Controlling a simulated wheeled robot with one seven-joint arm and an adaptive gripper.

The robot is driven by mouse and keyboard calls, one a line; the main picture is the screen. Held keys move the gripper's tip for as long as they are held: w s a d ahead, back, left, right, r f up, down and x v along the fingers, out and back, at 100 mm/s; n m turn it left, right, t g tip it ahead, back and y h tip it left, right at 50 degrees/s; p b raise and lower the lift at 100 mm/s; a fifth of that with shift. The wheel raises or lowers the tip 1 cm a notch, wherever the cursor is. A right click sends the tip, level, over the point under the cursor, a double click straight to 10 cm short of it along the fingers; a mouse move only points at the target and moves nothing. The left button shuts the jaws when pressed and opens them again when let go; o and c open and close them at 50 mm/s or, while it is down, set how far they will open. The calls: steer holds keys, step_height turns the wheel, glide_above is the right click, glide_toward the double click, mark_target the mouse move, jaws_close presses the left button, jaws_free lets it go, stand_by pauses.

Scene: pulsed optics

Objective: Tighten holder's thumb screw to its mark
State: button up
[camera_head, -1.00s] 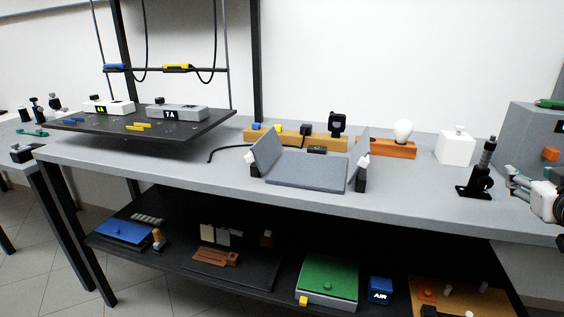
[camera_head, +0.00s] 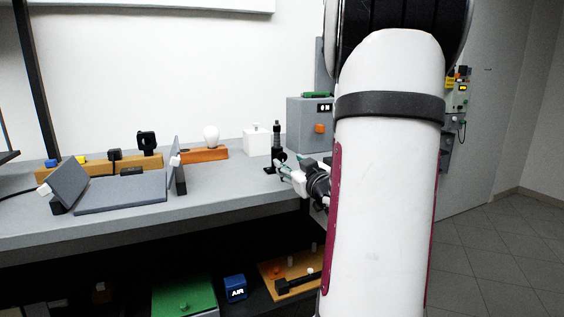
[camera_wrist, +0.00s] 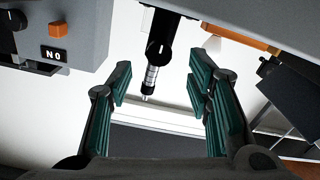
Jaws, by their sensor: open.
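The holder (camera_head: 277,150) is a black upright post on a small black foot, near the front right of the bench. In the wrist view the holder (camera_wrist: 160,40) appears upside down, its silver-ringed upper part pointing down between my fingers. Its thumb screw is too small and dark to make out clearly, and I cannot read a mark. My gripper (camera_head: 294,168) is at the holder's right front in the head view. In the wrist view my gripper (camera_wrist: 160,88) is open, its green-padded fingers on either side of the holder and apart from it.
A grey box (camera_head: 302,111) with an orange button stands behind the holder. A white block (camera_head: 257,146) and a wooden block with a white bulb (camera_head: 211,137) stand to its left. A grey angled-panel fixture (camera_head: 122,193) lies further left. My arm hides the bench's right end.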

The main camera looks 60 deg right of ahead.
mark_target(283, 158)
steer(key=x, duration=0.5)
steer(key=shift+w+d+b, duration=0.25)
steer(key=shift+w+b, duration=0.05)
steer(key=shift+b, duration=0.05)
steer(key=shift+c, duration=0.2)
jaws_close()
